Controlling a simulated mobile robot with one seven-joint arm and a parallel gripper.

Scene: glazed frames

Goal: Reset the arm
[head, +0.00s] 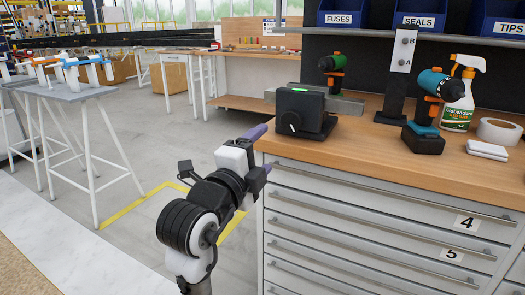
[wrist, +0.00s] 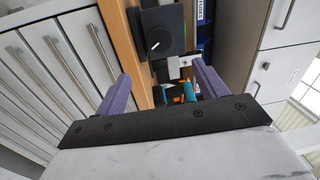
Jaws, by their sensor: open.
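My arm reaches up from the bottom of the head view, and my gripper (head: 266,148) is at the left front corner of the workbench. Its two purple fingers stand apart, and nothing shows between them. In the wrist view my gripper (wrist: 160,74) is also open, with a finger on each side. A black box with a white-marked dial (head: 306,112) stands on the bench beyond the fingers. The same box (wrist: 162,32) shows ahead of the fingers in the wrist view, apart from them.
The wooden workbench top (head: 380,155) sits above grey drawers (head: 350,215). On it are a teal drill (head: 438,84), a spray bottle (head: 458,105) and a tape roll (head: 499,131). A white-legged table (head: 75,95) stands at left. The floor between is open.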

